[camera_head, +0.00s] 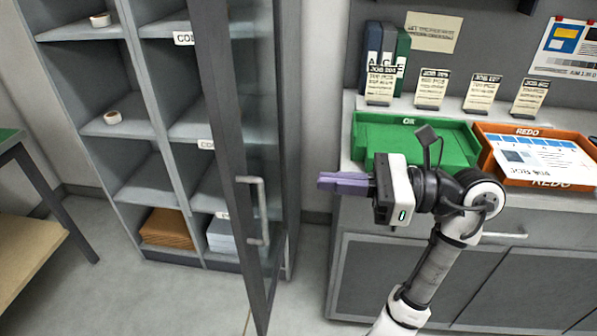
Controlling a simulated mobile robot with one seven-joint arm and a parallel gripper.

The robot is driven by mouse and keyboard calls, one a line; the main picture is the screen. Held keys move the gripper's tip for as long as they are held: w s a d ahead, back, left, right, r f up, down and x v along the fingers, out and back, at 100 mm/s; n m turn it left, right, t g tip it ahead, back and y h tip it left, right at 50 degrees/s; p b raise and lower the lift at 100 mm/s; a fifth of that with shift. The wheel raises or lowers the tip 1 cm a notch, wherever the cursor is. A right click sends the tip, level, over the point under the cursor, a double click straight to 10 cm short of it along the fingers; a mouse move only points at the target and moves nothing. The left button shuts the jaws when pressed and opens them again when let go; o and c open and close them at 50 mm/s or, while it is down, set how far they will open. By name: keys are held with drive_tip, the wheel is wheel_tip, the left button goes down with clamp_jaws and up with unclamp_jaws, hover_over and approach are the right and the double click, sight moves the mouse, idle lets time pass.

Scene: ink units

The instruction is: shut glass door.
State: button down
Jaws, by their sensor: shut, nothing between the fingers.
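The glass door (226,130) is a dark grey frame hinged on the right side of the grey cabinet (165,125). It stands open, swung out toward me, and is seen nearly edge-on. Its glass (257,125) shows as a narrow strip to the right of the front frame bar. A light metal pull handle (258,210) sits low on the door. My gripper (320,181) has purple fingers, is shut and empty, and points left. In the picture it is to the right of the handle, apart from it.
A counter on the right holds a green tray (365,150), an orange tray (500,179) with a printed sheet, several job cards and binders. A green-topped table (12,134) stands at the left. The floor (165,298) before the cabinet is clear.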

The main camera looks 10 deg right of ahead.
sight(233, 173)
drive_tip(key=p+x, duration=0.4)
drive_tip(key=x, duration=0.7)
drive_tip(key=shift+a+r+p, duration=0.2)
drive_tip(key=shift+a+p, duration=0.05)
drive_tip(key=shift+p, duration=0.05)
drive_tip(key=shift+w+a+f, duration=0.15)
drive_tip(key=shift+w+a, duration=0.05)
drive_tip(key=shift+a, duration=0.45)
